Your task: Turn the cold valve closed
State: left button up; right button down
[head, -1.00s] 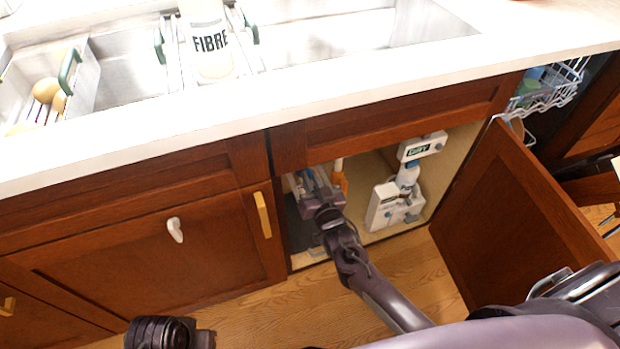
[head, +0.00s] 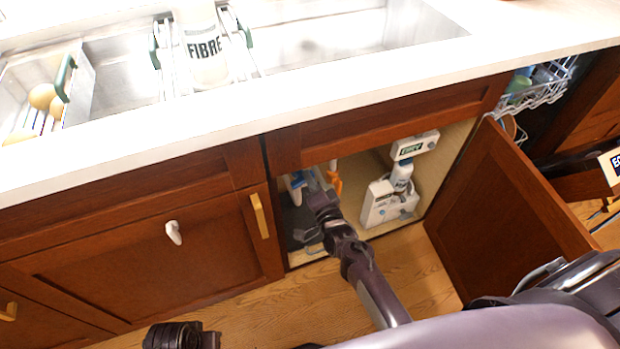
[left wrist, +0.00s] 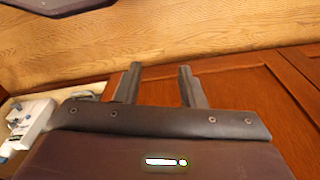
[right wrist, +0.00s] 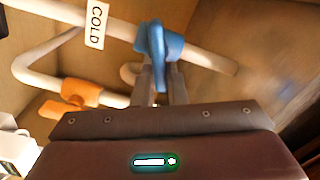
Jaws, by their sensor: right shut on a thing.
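The cold valve's blue handle (right wrist: 158,42) sits on a white pipe with a "COLD" tag (right wrist: 97,24) in the right wrist view. My right gripper (right wrist: 160,75) is shut on the blue handle, its fingers close together around the lower part. In the head view my right gripper (head: 315,186) reaches into the open under-sink cabinet, and a bit of blue (head: 295,184) shows beside it. My left gripper (left wrist: 159,75) is open and empty, with wood floor and a cabinet door beyond it.
An orange valve (right wrist: 72,106) is on a neighbouring pipe; it also shows in the head view (head: 335,181). A white dispenser unit (head: 384,205) stands to the right inside the cabinet. The open cabinet door (head: 500,210) bounds the right side.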

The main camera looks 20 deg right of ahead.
pick_arm(q)
notch_tip(320, 180, down, 2)
jog(key=shift+s+a, duration=0.1)
pick_arm(e)
jog(key=m, duration=0.1)
jog(key=f+m, duration=0.1)
jog(key=m, duration=0.1)
jog(key=shift+s, duration=0.1)
pick_arm(q)
jog(key=shift+f, duration=0.15)
pick_arm(e)
jog(key=shift+a, duration=0.1)
jog(key=c, duration=1.5)
grip_release()
pick_arm(q)
jog(key=shift+s, duration=0.2)
pick_arm(e)
jog(key=shift+o, duration=0.2)
jog(key=shift+r, duration=0.15)
